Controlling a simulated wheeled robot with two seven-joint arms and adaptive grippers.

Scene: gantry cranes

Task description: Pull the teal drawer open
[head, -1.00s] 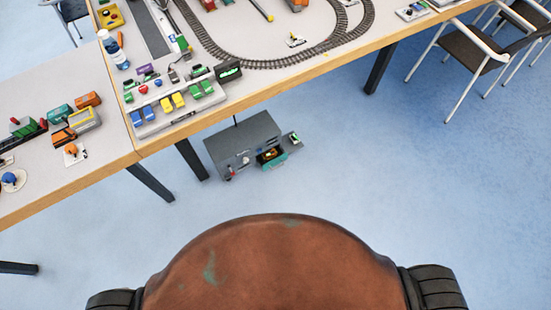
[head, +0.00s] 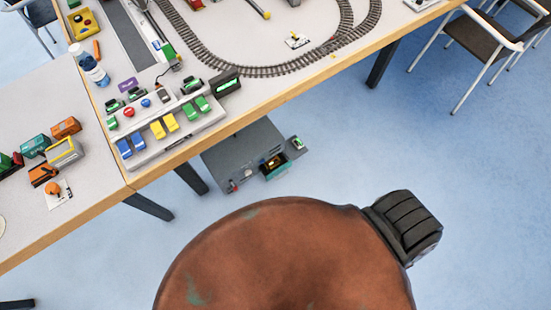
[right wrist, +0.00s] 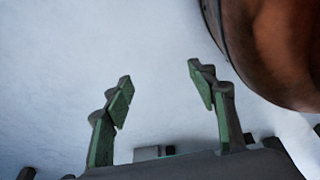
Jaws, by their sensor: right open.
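A grey cabinet (head: 240,147) stands on the floor under the long table, partly covered by the table edge. The teal drawer (head: 277,171) is at its near right side. It juts out somewhat, with its top open and dark and orange contents showing inside. My right gripper (right wrist: 160,75) is open and empty in the right wrist view, its green-padded fingers apart over pale blue floor. A small grey shape with a teal patch shows low between the fingers; I cannot tell what it is. My left gripper is not in view.
The long table (head: 300,73) carries a train track (head: 255,64), a control panel with coloured switches (head: 165,132) and a bottle. Table legs stand left of the cabinet. Chairs (head: 485,45) are at upper right. The floor (head: 400,150) right of the cabinet is clear.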

